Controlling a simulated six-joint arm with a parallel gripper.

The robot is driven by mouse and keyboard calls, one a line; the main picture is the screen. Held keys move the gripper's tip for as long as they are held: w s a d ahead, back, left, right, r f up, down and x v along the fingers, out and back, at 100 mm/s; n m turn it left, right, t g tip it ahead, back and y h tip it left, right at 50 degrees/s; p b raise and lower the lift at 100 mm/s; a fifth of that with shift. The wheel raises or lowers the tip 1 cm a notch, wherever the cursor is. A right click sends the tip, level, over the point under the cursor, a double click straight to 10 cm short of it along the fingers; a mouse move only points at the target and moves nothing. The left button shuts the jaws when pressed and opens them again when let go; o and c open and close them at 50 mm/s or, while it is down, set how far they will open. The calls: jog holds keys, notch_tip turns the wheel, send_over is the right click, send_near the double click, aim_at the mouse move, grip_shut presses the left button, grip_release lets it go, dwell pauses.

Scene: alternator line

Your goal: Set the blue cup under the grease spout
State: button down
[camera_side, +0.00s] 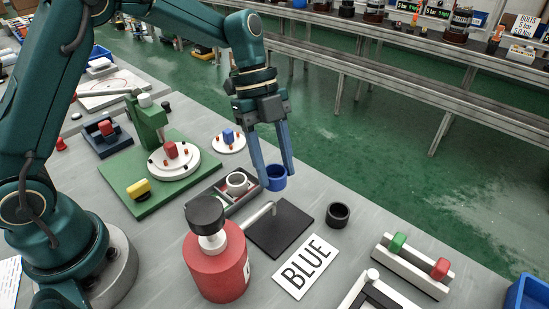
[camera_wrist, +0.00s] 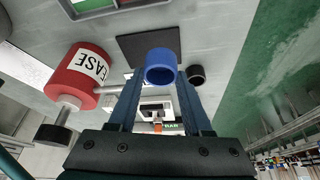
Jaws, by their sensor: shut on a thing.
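The blue cup (camera_side: 277,179) is between the fingertips of my gripper (camera_side: 278,184), which is shut on it. It is in the air, near the far corner of a dark square pad (camera_side: 289,235). The red grease can (camera_side: 217,268) with a black knob stands left of the pad. Its thin pale spout (camera_side: 258,216) reaches out over the pad, and the cup is beyond the spout's tip in the side view. In the wrist view the blue cup (camera_wrist: 160,72) shows at the fingertips, with the pad (camera_wrist: 135,48) behind it and the red can (camera_wrist: 72,78) at left.
A black cup (camera_side: 338,215) stands right of the pad. A tray (camera_side: 219,199) holding a white cup (camera_side: 237,184) lies left of the blue cup. A "BLUE" card (camera_side: 306,266) lies in front of the pad. A white block with green and red pieces (camera_side: 411,268) stands at right.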

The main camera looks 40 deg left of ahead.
jog(key=d+f, duration=0.2)
jog(key=d, duration=0.1)
jog(key=shift+w+d, duration=0.15)
jog(key=shift+d, duration=0.05)
jog(key=shift+f, duration=2.05)
jog(key=shift+f, duration=0.15)
jog(key=c, duration=0.6)
grip_release()
